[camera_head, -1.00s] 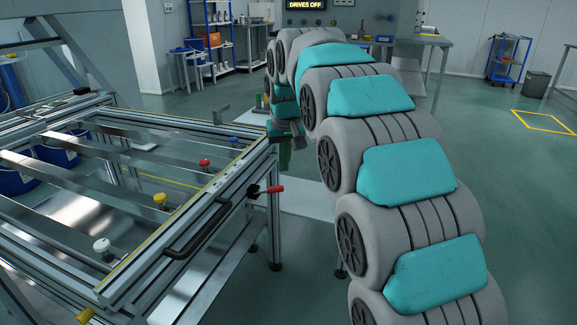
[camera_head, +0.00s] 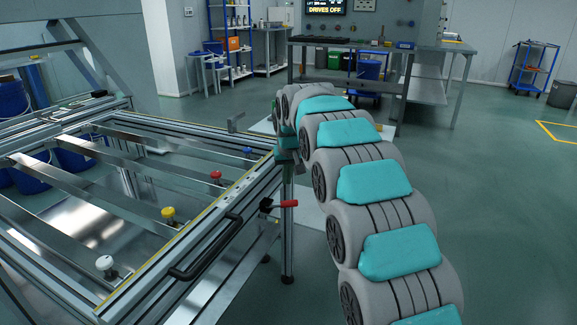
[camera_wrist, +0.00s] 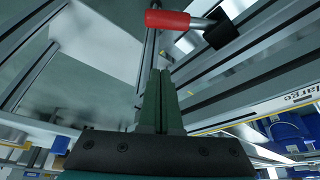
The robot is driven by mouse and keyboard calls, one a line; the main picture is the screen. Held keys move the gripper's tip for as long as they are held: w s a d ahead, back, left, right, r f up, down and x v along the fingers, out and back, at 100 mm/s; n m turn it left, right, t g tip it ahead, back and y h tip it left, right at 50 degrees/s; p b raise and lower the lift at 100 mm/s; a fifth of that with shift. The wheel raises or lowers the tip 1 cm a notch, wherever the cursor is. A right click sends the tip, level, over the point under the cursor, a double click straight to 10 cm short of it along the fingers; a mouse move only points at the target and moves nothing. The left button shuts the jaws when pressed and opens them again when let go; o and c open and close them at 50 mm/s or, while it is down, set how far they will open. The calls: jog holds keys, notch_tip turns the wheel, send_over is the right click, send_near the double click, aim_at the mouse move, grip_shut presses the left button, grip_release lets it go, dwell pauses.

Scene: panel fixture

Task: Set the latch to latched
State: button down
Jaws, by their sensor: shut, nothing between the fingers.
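The latch has a red handle (camera_head: 289,203) on a black pivot (camera_head: 266,206) at the outer side of the panel frame's right rail. In the head view the handle points right, away from the rail. In the wrist view the red handle (camera_wrist: 167,19) lies level near the top, with its black pivot (camera_wrist: 220,30) to the right. My gripper (camera_wrist: 160,72) has its green fingers closed together and empty, below the handle in that picture and apart from it. In the head view my arm mostly hides the gripper near the rail's far corner.
A black grab handle (camera_head: 205,248) sits on the same rail, nearer than the latch. White, yellow, red and blue knobs (camera_head: 168,213) line the frame's inner side. A workbench (camera_head: 380,46) stands behind. The floor to the right is open.

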aim_at(290, 201)
jog(key=shift+s+d+f, duration=0.2)
jog(key=shift+s+f, duration=0.45)
jog(key=shift+s, duration=0.15)
jog(key=shift+s+d+f, duration=0.2)
jog(key=shift+s+f, duration=0.4)
jog(key=shift+s, duration=0.2)
jog(key=shift+s+d+m+h, duration=0.2)
jog(key=shift+s+m+h, duration=0.25)
jog(key=shift+m, duration=0.45)
jog(key=shift+s+d+m+h+b, duration=0.1)
jog(key=shift+s+m+h+b, duration=0.25)
jog(key=shift+m, duration=0.45)
jog(key=m, duration=0.1)
jog(key=s+m, duration=0.1)
jog(key=shift+s+m+h+b, duration=0.25)
jog(key=shift+m+h+b, duration=0.05)
jog(key=shift+h+b, duration=0.1)
jog(key=m, duration=0.1)
jog(key=s+m+h, duration=0.1)
jog(key=shift+s+a+f+m+b, duration=0.1)
jog(key=shift+s+a+m+b, duration=0.15)
jog(key=shift+m+b, duration=0.15)
jog(key=s+m, duration=0.1)
jog(key=m, duration=0.1)
jog(key=a+m+g+h, duration=0.1)
jog(key=shift+s+m+b, duration=0.3)
jog(key=shift+s+m, duration=0.1)
jog(key=shift+s+a, duration=0.25)
jog(key=shift+s, duration=0.1)
jog(key=shift+a, duration=0.1)
